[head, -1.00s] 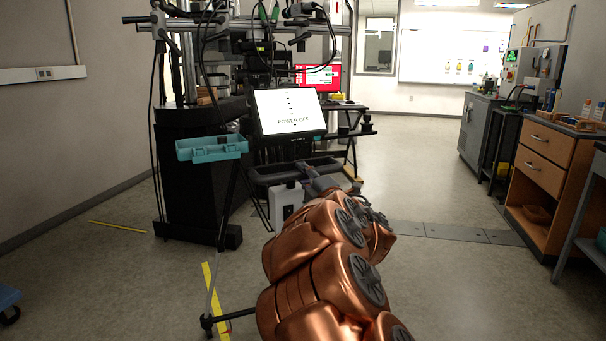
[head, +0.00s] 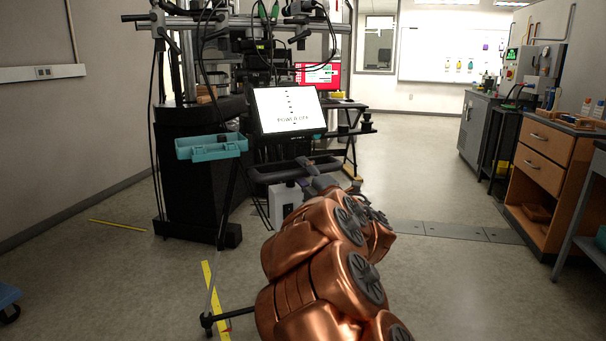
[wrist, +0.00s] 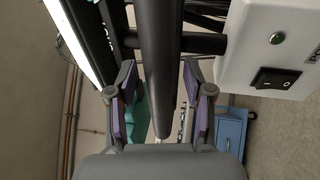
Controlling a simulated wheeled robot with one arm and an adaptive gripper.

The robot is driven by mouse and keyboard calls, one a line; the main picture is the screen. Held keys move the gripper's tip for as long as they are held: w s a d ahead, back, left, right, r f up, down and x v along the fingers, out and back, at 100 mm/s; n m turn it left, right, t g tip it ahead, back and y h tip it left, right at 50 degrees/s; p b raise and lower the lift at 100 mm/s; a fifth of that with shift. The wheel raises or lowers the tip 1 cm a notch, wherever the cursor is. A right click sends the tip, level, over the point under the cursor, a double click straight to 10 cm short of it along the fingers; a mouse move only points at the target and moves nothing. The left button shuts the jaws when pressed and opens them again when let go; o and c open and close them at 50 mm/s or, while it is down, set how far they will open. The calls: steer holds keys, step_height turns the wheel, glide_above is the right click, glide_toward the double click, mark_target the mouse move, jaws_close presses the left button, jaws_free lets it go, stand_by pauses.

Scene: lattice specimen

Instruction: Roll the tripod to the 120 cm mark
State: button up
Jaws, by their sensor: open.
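The tripod carries a tilted monitor (head: 288,110) in the head view. A dark handle bar (head: 270,175) sits below the monitor, and one thin leg reaches a floor foot (head: 206,321). A yellow strip (head: 207,275) lies on the floor by that foot; I cannot read marks on it. My gripper (head: 309,172) is at the handle, partly hidden by my copper arm. In the wrist view, my gripper (wrist: 160,108) is open, with purple pads on both sides of the dark bar (wrist: 158,60). Gaps show between bar and pads.
A white box with a switch (wrist: 275,50) is close right of the bar in the wrist view. A black cabinet (head: 190,180) with a teal tray (head: 211,147) stands at left. Wooden drawers (head: 545,160) stand at right. Floor between is open.

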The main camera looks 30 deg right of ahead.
steer(key=shift+s, duration=0.15)
steer(key=s+f, duration=0.2)
steer(key=s, duration=0.9)
steer(key=shift+s+a+f, duration=0.15)
steer(key=shift+s, duration=0.1)
stand_by(0.6)
